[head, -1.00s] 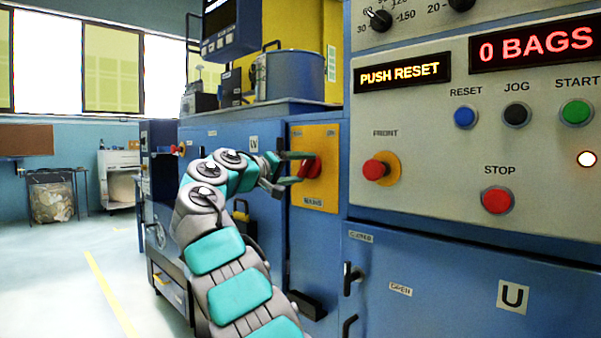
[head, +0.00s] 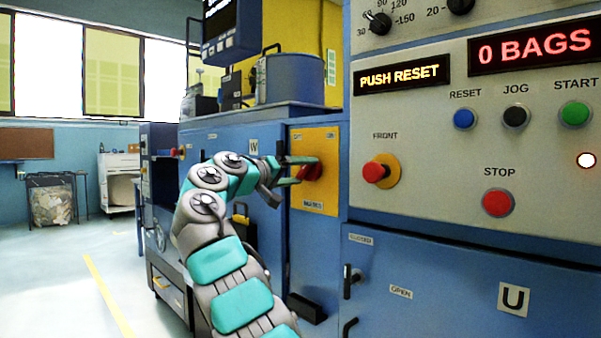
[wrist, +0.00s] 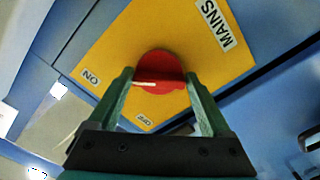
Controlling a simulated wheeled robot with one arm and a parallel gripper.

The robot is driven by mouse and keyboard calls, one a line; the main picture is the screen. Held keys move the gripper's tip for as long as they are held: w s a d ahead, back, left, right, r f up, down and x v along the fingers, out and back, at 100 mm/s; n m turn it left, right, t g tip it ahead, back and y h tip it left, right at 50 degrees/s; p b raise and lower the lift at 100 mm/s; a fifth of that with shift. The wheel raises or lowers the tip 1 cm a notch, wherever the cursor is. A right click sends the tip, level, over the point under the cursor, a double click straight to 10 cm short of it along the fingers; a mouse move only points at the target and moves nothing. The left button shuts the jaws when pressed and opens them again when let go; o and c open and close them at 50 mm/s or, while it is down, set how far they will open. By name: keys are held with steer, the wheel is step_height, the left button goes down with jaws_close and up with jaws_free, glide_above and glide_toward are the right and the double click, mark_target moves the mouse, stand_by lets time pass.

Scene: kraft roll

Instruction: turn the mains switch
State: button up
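The mains switch is a round red knob (head: 312,171) on a yellow plate (head: 318,146). In the wrist view the red knob (wrist: 158,70) sits between my fingertips, with a white mark on its bar pointing left, roughly toward the ON label (wrist: 91,77). The OFF label (wrist: 143,120) is below the knob. My gripper (head: 290,170) reaches the knob from the left, one finger above and one below. In the wrist view my gripper (wrist: 159,82) has a finger against each side of the knob. The fingers hide part of its edges.
A control panel (head: 540,160) with buttons stands at right, its display (head: 402,74) reading PUSH RESET. Blue cabinet doors (head: 440,270) with black handles lie below. Open floor (head: 60,270) is at left.

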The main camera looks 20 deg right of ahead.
steer(key=shift+o, duration=1.1)
steer(key=v, duration=0.7)
steer(key=shift+a, duration=0.4)
steer(key=shift+s+d, duration=0.1)
steer(key=shift+s, duration=0.05)
